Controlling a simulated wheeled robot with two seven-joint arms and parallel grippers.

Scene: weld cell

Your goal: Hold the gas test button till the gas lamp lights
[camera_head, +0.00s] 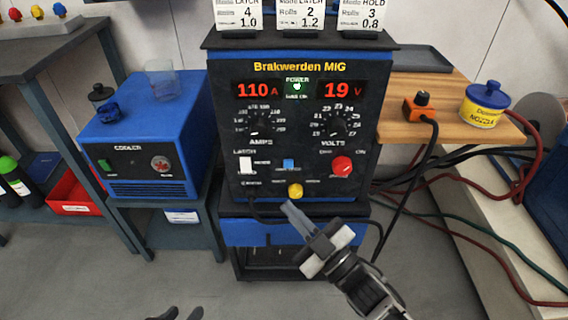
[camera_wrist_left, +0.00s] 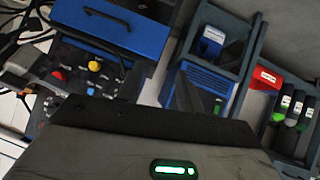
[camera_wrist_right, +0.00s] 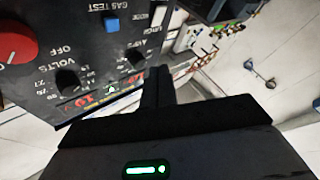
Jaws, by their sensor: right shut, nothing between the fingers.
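The gas test button is a small blue square (camera_head: 288,165) low on the welder's front panel (camera_head: 262,180). In the right wrist view it is the blue square (camera_wrist_right: 111,24) beside the words GAS TEST. A small lamp (camera_head: 297,86) under the word POWER glows green; the text below it is too small to read, and I cannot pick out a separate gas lamp. My right gripper (camera_head: 288,208) is shut and empty, its tips just below the yellow knob (camera_head: 295,190) in the picture and not on the button. My left gripper (camera_head: 182,313) is open and empty at the bottom edge.
The blue cooler (camera_head: 152,125) stands at the left. A wooden shelf (camera_head: 440,88) at the right holds an orange box (camera_head: 420,108) and a yellow nozzle tub (camera_head: 484,105). Cables hang at the right.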

